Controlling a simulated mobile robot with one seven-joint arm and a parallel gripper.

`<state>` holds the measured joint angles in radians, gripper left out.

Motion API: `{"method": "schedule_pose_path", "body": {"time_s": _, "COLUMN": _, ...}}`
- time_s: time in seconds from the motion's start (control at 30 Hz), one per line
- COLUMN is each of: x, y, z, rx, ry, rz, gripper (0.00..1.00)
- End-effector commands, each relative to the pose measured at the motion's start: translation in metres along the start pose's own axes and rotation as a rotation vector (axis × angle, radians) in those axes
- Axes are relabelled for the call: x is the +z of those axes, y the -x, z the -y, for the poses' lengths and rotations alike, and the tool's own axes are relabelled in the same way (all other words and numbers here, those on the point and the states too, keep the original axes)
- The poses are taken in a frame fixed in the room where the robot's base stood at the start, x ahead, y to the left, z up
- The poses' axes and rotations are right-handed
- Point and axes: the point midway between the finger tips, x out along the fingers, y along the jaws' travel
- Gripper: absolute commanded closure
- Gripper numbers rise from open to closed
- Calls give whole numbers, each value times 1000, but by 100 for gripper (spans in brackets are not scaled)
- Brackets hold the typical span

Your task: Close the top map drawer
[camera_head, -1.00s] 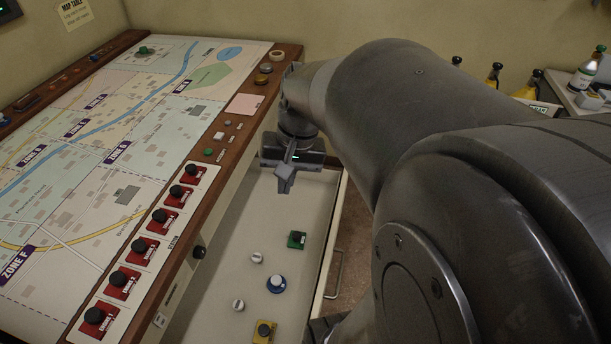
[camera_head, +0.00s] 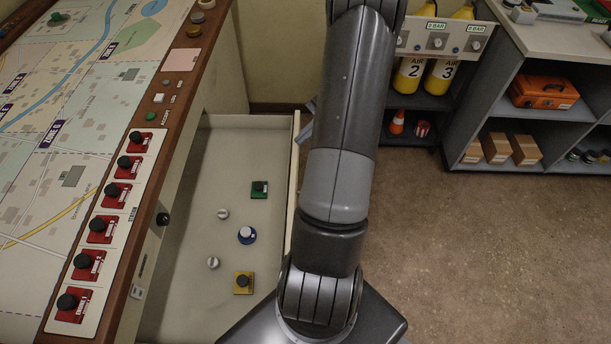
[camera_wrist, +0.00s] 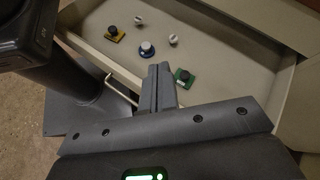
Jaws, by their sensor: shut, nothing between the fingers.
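The top map drawer (camera_head: 222,165) stands pulled out from the right side of the map table (camera_head: 185,95). Its front panel (camera_head: 293,180) faces right, and several small pieces lie inside. The drawer (camera_wrist: 215,50) and its bar handle (camera_wrist: 122,90) also show in the wrist view. My gripper (camera_wrist: 158,72) is shut and empty. Its fingers overlap the drawer's front edge in the wrist view; I cannot tell whether they touch it. In the head view the gripper is mostly hidden behind my arm, near the front panel.
In the drawer are a green piece (camera_head: 260,189), a blue round piece (camera_head: 247,235), a yellow piece (camera_head: 243,283) and two white knobs. A shelf unit (camera_head: 475,125) stands at the back right. The brown floor (camera_head: 480,240) right of my arm is clear.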

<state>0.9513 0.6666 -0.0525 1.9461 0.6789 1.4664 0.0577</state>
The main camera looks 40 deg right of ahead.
Motion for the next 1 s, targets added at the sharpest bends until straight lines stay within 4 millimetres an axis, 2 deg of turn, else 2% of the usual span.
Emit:
{"method": "schedule_pose_path", "body": {"time_s": 0.03, "x": -19, "y": 3, "z": -10, "rx": -45, "ry": -47, "rz": 35, "gripper": 100}}
{"method": "schedule_pose_path", "body": {"time_s": 0.1, "x": -40, "y": 7, "z": -22, "rx": -107, "ry": -99, "rz": 81, "gripper": 100}}
{"method": "schedule_pose_path", "body": {"time_s": 0.27, "x": -87, "y": 13, "z": -52, "rx": -254, "ry": -210, "rz": 184, "gripper": 100}}
{"method": "schedule_pose_path", "body": {"time_s": 0.5, "x": -150, "y": 13, "z": -106, "rx": -482, "ry": -349, "rz": 331, "gripper": 100}}
{"method": "schedule_pose_path", "body": {"time_s": 0.6, "x": -168, "y": 10, "z": -124, "rx": -556, "ry": -386, "rz": 377, "gripper": 100}}
{"method": "schedule_pose_path", "body": {"time_s": 0.73, "x": -182, "y": 7, "z": -140, "rx": -619, "ry": -415, "rz": 414, "gripper": 100}}
{"method": "schedule_pose_path", "body": {"time_s": 0.87, "x": -187, "y": 5, "z": -144, "rx": -641, "ry": -425, "rz": 427, "gripper": 100}}
{"method": "schedule_pose_path", "body": {"time_s": 1.0, "x": -184, "y": -4, "z": -136, "rx": -643, "ry": -426, "rz": 429, "gripper": 100}}
